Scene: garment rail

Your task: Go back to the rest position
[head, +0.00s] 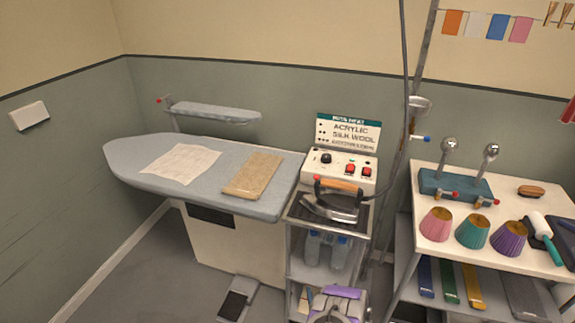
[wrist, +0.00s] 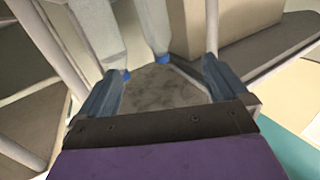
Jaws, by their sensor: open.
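My gripper (wrist: 163,78) shows in the wrist view with its two blue-grey fingers spread wide apart. Nothing is between the fingertips; a mottled grey surface shows beyond them. In the head view my arm, with a purple part, is at the bottom centre, low in front of the steel stand (head: 294,240). The fingertips cannot be made out there.
An ironing board (head: 130,153) with a white cloth (head: 181,163) and a tan pad (head: 253,174) stands at left. An iron (head: 333,203) sits on the stand before a control box (head: 341,168). A white table (head: 440,247) with several coloured shades stands at right. Bottles with blue caps (wrist: 158,56) are near my fingers.

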